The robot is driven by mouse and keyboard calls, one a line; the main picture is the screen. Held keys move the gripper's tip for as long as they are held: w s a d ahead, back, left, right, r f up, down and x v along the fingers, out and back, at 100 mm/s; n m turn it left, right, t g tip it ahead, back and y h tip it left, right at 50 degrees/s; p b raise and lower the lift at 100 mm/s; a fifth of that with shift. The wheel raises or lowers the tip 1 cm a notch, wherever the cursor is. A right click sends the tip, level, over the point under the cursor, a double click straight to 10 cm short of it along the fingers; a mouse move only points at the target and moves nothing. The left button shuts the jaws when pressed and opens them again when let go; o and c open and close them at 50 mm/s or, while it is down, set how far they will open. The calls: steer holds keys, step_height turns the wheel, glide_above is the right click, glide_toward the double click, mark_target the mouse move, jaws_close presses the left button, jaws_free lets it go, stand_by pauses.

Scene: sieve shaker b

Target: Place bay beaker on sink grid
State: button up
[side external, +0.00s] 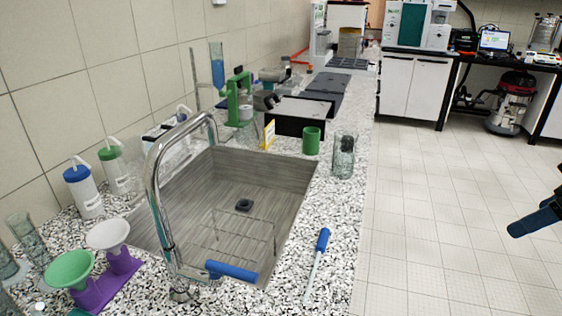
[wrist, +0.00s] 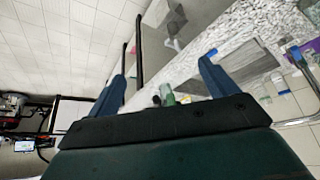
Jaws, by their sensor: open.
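A clear glass beaker (side external: 344,158) stands upright on the speckled counter, just right of the sink's far right corner in the side view. I cannot tell for certain that it is the bay beaker. A thin wire grid (side external: 245,233) shows in the grey sink (side external: 285,172). My gripper, with blue fingers, is open and empty in the wrist view (wrist: 162,70). In the side view only one blue finger (side external: 537,221) shows at the right edge, over the floor and well apart from the beaker. The other finger is out of that frame.
A green cup (side external: 311,141) stands left of the beaker. A tall chrome faucet (side external: 155,180) arches over the sink's left side. A blue-handled tool (side external: 322,242) lies on the right counter strip. Funnels on a purple stand (side external: 120,268) are at front left.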

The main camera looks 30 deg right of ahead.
steer(key=w+a+f+n+g+y, duration=0.2)
steer(key=w+a+f+n+y, duration=0.2)
steer(key=a, duration=0.6)
steer(key=w+a+f+n+g+y, duration=0.1)
steer(key=w+a+f+n+y, duration=0.3)
steer(key=a+n, duration=0.4)
steer(key=w+a+f+n+g+y, duration=0.2)
steer(key=w+a+f+n+y, duration=0.2)
steer(key=a, duration=0.8)
steer(key=shift+a+f+n+g+y, duration=0.3)
steer(key=shift+f+n+y, duration=0.1)
steer(key=shift+n+y, duration=0.75)
steer(key=shift+w+a, duration=0.1)
steer(key=x, duration=0.7)
steer(key=shift+a+f, duration=0.1)
steer(key=shift+a, duration=0.65)
steer(key=shift+a+f, duration=0.1)
